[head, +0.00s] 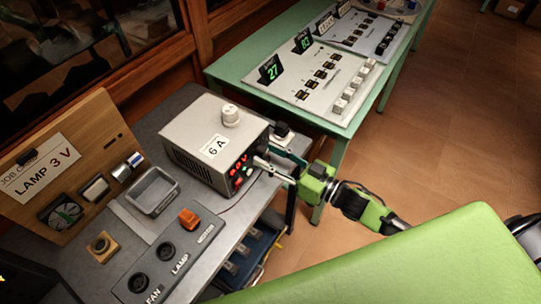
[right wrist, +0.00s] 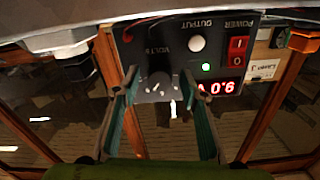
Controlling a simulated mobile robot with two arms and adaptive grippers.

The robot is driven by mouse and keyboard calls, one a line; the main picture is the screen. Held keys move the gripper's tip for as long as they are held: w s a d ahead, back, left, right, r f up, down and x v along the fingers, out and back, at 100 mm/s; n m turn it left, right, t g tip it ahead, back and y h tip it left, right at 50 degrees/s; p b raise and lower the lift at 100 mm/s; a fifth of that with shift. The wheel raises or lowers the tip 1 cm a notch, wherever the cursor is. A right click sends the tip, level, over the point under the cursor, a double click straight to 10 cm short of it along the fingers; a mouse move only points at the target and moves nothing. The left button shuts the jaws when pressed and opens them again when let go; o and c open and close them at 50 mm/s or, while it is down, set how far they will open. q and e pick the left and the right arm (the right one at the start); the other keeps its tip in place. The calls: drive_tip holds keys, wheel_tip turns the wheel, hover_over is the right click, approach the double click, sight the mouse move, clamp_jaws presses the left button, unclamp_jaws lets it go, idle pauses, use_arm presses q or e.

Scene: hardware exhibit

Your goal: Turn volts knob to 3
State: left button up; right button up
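The grey power supply box (head: 205,130) stands on the grey bench, with a white "6 A" label on it. Its black front panel carries the volts knob (right wrist: 158,84), which appears upside down in the right wrist view. Lit red digits (right wrist: 219,88) show beside it; I cannot read them surely. My right gripper (head: 262,161) is at the panel, its fingers open. In the right wrist view, the fingers (right wrist: 161,92) stand either side of the knob, with gaps visible. In the head view the knob is hidden by the gripper. My left gripper is not in view.
The panel also holds a white output button (right wrist: 196,43) and a red power switch (right wrist: 237,50). A wooden job card board reading "LAMP 3 V" (head: 48,172), a grey tray (head: 153,190) and a fan/lamp switch box (head: 170,262) are left. A green table (head: 345,120) stands behind.

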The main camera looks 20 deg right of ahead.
drive_tip(key=c, duration=1.1)
drive_tip(key=shift+n, duration=0.3)
drive_tip(key=n, duration=0.5)
drive_tip(key=shift+d+n, duration=0.1)
drive_tip(key=shift+n, duration=0.2)
drive_tip(key=n+b, duration=0.1)
drive_tip(key=n, duration=0.4)
drive_tip(key=shift+w, duration=0.1)
drive_tip(key=n+b, duration=0.1)
drive_tip(key=n, duration=0.5)
drive_tip(key=shift+d+n+b, duration=0.1)
drive_tip(key=shift+n+b, duration=0.3)
drive_tip(key=n+b, duration=0.2)
drive_tip(key=n, duration=0.4)
drive_tip(key=shift+r, duration=0.2)
